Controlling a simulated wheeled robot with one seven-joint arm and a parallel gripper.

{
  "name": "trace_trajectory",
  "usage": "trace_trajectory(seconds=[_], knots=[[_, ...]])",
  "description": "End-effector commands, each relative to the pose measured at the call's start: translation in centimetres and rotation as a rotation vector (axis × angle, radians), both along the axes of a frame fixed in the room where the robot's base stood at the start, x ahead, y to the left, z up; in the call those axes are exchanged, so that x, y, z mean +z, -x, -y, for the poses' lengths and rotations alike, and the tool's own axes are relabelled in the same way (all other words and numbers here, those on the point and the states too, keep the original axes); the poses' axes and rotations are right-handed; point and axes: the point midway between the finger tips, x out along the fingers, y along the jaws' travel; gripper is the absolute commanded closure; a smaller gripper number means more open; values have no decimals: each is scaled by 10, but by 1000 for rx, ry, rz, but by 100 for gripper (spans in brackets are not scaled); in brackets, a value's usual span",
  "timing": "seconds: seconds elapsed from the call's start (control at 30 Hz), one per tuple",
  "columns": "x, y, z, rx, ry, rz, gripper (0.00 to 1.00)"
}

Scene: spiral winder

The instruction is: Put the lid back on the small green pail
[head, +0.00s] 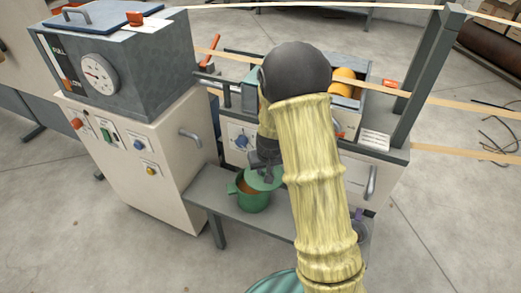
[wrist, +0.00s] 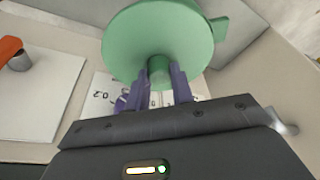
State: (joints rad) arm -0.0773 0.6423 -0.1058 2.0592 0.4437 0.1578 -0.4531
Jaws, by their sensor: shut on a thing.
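The small green pail (head: 254,203) stands on the grey shelf of the machine in the head view, with orange-brown contents visible at its open left side. My gripper (head: 264,168) is shut on the knob of the green lid (head: 268,181). The lid is just above the pail's right side, covering part of the opening; I cannot tell whether they touch. In the wrist view the round lid (wrist: 140,40) is beyond the purple fingers (wrist: 160,88), its knob between them. A green piece of the pail (wrist: 219,28) shows behind the lid at the right.
A grey shelf (head: 216,190) runs under the pail. The machine with a dial (head: 98,72) stands at the left, and a panel with a blue knob (head: 241,140) is behind. Tan strips (head: 470,103) cross above. My arm hides the shelf's right part.

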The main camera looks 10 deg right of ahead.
Motion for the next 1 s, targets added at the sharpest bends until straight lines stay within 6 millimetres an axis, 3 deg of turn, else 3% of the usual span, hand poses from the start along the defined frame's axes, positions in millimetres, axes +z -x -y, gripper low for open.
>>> trace_trajectory(seconds=[0.53, 1.0], knots=[[2, -2, 1, -2, -3, 0, 99], [-32, -2, -1, 1, -4, 0, 99]])
